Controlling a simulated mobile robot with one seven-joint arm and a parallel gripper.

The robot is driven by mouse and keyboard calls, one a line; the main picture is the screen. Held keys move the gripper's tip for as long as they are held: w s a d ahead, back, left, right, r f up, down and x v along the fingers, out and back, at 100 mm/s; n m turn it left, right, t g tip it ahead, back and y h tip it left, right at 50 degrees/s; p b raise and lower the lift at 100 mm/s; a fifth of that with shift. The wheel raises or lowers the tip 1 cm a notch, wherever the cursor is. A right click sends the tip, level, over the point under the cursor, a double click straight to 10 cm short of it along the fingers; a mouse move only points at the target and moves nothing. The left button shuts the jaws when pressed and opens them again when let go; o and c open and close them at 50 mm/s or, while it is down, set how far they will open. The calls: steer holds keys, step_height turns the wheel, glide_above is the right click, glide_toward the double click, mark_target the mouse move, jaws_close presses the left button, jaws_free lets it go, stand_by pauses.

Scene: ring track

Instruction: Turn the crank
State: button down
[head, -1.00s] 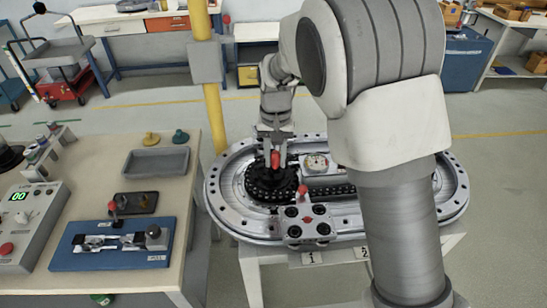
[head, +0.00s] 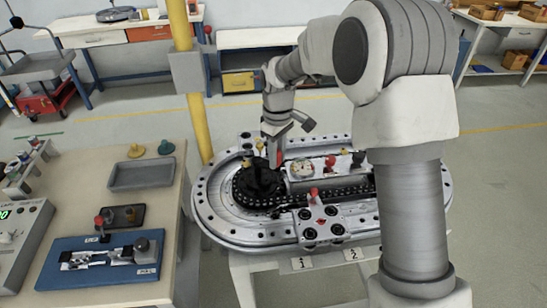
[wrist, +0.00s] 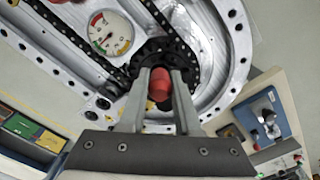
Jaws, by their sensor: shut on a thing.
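The crank's red knob (wrist: 160,84) stands between my gripper's two fingers (wrist: 158,95) in the wrist view, and they are shut on it. In the head view my gripper (head: 273,150) reaches down over the dark toothed wheel (head: 256,184) at the left end of the oval metal ring track (head: 215,215). The red knob (head: 280,158) shows only partly there, at the wheel's back right side. The crank's arm is mostly hidden by my fingers. A black chain (head: 330,196) runs from the wheel along the track to the right.
A round gauge (head: 303,168) and small red-knobbed parts (head: 330,163) sit beside the chain. A block with a red knob (head: 314,194) stands at the track's front. A yellow post (head: 190,80) rises close behind left. A workbench (head: 95,170) with a blue fixture (head: 105,262) stands left.

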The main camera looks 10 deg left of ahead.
steer(key=shift+w+a+r+n+p, duration=0.1)
steer(key=shift+w+n+p, duration=0.65)
steer(key=shift+n, duration=1)
steer(key=shift+w+a+f+n+p, duration=0.15)
steer(key=shift+w+n+p, duration=0.3)
steer(key=shift+w+n, duration=0.9)
steer(key=shift+w+a+r+n+p, duration=0.15)
steer(key=shift+w+n+p, duration=0.45)
steer(key=shift+n, duration=1.5)
steer(key=c, duration=0.6)
jaws_free()
step_height(320, 180, up, 17)
steer(key=shift+r, duration=0.15)
